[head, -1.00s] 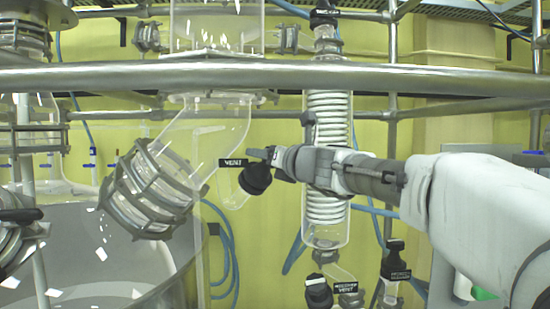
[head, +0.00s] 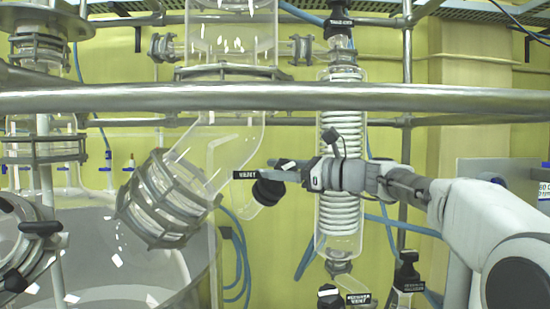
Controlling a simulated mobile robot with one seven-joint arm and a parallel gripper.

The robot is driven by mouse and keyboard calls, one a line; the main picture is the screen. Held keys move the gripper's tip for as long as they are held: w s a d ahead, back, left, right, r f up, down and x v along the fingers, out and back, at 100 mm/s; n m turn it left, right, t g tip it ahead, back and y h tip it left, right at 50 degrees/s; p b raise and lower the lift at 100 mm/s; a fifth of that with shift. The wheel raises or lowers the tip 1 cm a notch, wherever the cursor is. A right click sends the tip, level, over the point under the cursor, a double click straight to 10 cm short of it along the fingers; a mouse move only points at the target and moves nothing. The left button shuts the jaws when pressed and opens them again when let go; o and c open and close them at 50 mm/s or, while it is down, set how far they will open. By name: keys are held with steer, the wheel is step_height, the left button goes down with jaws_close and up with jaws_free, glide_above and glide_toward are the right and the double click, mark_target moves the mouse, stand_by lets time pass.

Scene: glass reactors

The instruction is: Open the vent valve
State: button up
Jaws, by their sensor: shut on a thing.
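The vent valve has a round black knob (head: 268,191) on a short glass side arm, with a black label (head: 258,175) reading VENT beside it. It sits near the middle of the head view, right of the slanted glass neck. My gripper (head: 284,173) reaches in from the right at the knob's upper right side. Its fingers are shut on the knob, though the exact contact is small and partly hidden. Whether the knob has turned cannot be told.
A glass coil condenser (head: 340,215) stands right behind my gripper. A thick horizontal metal rail (head: 400,98) crosses above it. A clamped glass flange (head: 165,200) is at the left, over a large vessel (head: 110,255). Another black-knobbed valve (head: 330,296) is below.

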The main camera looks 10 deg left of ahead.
steer(key=n+g+p, duration=0.2)
steer(key=n, duration=0.1)
steer(key=n+g+p, duration=0.2)
steer(key=shift+s+r, duration=0.1)
steer(key=shift+s, duration=0.2)
steer(key=shift+s+f+n+g+h+p, duration=0.3)
steer(key=shift+n+g+h, duration=0.25)
steer(key=shift+n+g, duration=0.45)
steer(key=shift+s+f+n+g+h+p, duration=0.15)
steer(key=shift+n+g+h+p, duration=0.35)
steer(key=shift+n, duration=0.8)
steer(key=shift+w+g+h, duration=0.1)
steer(key=shift+g+h, duration=0.15)
steer(key=shift+g, duration=0.05)
steer(key=o, duration=1.4)
